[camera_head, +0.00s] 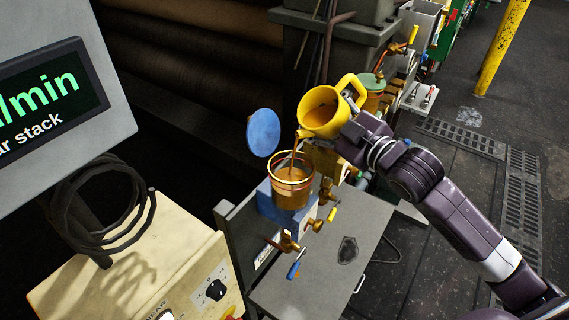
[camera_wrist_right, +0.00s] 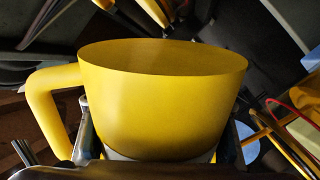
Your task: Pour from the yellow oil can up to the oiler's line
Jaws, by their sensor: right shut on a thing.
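The yellow oil can (camera_head: 322,112) is tilted to the left over the oiler, with brown oil inside it. A thin brown stream (camera_head: 293,158) runs from its lip into the oiler. The glass oiler (camera_head: 291,192) stands upright on a blue block, its round blue lid (camera_head: 263,132) swung open. Brown oil shows in the glass; a red ring circles it near the top, and the exact oil level against it is hard to tell. My right gripper (camera_head: 340,142) is shut on the can. The can (camera_wrist_right: 160,105) fills the right wrist view, between the fingers.
A grey bench (camera_head: 325,275) carries the oiler's block and brass valves (camera_head: 287,243) with coloured handles. A second oiler with a green lid (camera_head: 371,84) stands behind the can. A display (camera_head: 60,90) and a cream control box (camera_head: 140,270) with coiled cable are at the left.

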